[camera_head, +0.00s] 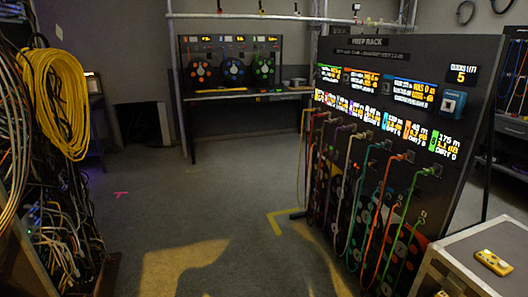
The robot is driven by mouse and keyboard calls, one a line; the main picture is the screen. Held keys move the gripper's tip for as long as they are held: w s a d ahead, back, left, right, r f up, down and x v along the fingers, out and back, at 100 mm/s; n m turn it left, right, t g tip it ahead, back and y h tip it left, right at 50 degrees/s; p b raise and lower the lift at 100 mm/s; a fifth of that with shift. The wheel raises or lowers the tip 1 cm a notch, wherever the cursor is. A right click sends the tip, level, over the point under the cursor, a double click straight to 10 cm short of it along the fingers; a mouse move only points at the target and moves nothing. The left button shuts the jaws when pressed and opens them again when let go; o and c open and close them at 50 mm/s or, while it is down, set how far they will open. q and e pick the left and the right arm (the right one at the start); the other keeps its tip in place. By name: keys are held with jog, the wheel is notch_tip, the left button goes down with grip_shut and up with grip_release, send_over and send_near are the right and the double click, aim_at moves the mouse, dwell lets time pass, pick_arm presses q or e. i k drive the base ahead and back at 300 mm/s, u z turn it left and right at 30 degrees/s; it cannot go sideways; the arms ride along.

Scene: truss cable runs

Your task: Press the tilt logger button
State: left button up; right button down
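A small yellow device (493,262) with dark marks on its face lies on the grey case at the lower right. A blue box with a pale square face (453,103) is fixed to the upper right of the dark rack panel, under a display with a yellow 5. No readable label shows which of these, if either, is the tilt logger, and I cannot make out its button. Neither of my grippers is in view, and nothing touches the yellow device or the blue box.
The grey case (475,242) fills the lower right corner. The rack panel (468,170) carries several coloured hanging cables. A cable-filled rack with a yellow coil (62,105) stands at left. A bench with reels (232,94) is at the back. The middle floor (170,205) is clear.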

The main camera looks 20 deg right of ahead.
aim_at(504, 265)
jog(key=z, duration=1)
jog(key=i, duration=1.3)
jog(key=z, duration=0.95)
